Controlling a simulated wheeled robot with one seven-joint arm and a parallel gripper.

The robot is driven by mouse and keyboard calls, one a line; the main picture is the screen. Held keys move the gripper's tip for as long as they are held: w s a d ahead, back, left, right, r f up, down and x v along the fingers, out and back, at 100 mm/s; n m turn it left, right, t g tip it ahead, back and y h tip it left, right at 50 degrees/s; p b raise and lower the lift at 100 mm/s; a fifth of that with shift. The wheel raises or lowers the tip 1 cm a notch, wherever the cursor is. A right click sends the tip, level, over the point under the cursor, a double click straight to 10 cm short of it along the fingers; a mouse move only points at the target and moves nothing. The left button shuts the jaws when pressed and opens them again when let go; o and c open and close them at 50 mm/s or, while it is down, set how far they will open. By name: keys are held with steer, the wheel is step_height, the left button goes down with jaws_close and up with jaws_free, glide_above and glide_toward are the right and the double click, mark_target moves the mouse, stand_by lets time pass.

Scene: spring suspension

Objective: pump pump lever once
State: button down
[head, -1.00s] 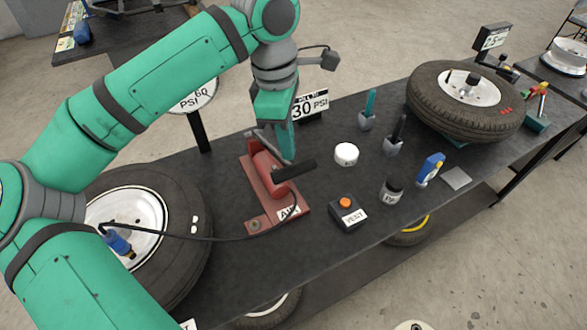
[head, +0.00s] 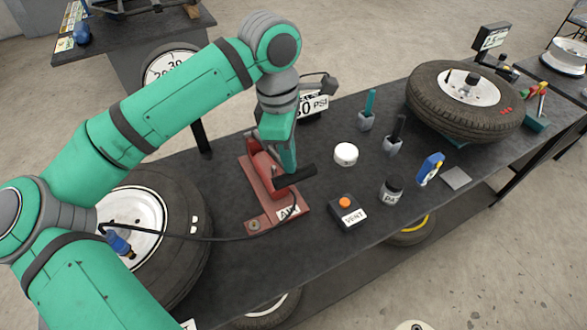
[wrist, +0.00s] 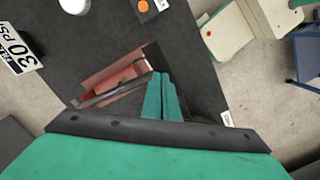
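The red foot-style pump (head: 262,190) lies on the dark table with an "AIR" label at its front. Its lever ends in a black handle (head: 300,176), which sits low over the pump. My gripper (head: 289,172) points down with its green fingers at the lever, just left of the handle. In the wrist view the two fingertips (wrist: 161,76) lie side by side, closed together, beside the red pump body (wrist: 120,72). No object shows between them. Whether the fingertips touch the lever is unclear.
A tire (head: 150,235) with a blue valve chuck (head: 118,243) and hose lies left of the pump. A vent box (head: 347,213), white cap (head: 346,154) and dark jar (head: 391,190) stand to the right. Another tire (head: 468,100) lies farther right. A PSI sign (head: 313,106) stands behind.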

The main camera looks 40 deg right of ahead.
steer(key=shift+f, duration=2)
steer(key=shift+w+a+r, duration=0.3)
steer(key=shift+w+a, duration=0.2)
steer(key=shift+w, duration=0.1)
steer(key=shift+w+a+r, duration=0.25)
steer(key=shift+w+a, duration=0.2)
steer(key=shift+w, duration=0.1)
steer(key=shift+r, duration=0.1)
step_height(320, 180, up, 11)
steer(key=shift+w+a+f, duration=0.2)
steer(key=shift+w+a, duration=0.2)
steer(key=shift+w, duration=0.05)
